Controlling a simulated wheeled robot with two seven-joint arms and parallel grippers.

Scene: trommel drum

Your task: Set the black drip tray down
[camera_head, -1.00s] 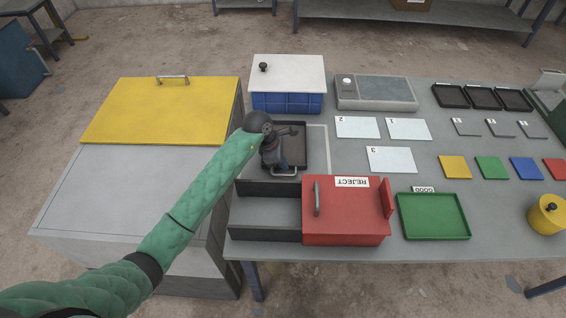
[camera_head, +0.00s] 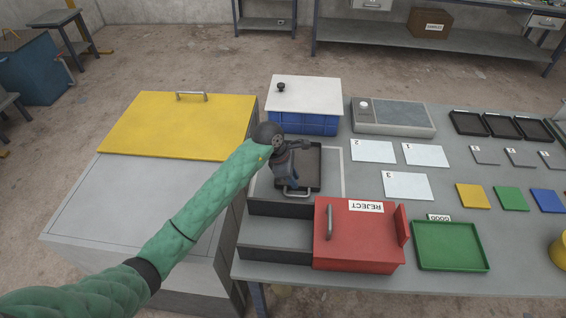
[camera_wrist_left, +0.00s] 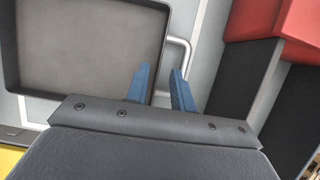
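My left gripper (camera_head: 290,186) is over the tray's handle end. In the wrist view its blue fingers (camera_wrist_left: 162,72) are apart, with the handle (camera_wrist_left: 186,52) by the right finger and a handle leg showing between them. I see no firm grip on the handle. My right gripper is out of view.
A red REJECT box (camera_head: 355,240) and a dark open bin (camera_head: 275,236) stand in front of the tray. A blue crate with a white lid (camera_head: 305,95) is behind it. A yellow-lidded cabinet (camera_head: 180,125) is at left. A green GOOD tray (camera_head: 450,247) lies right.

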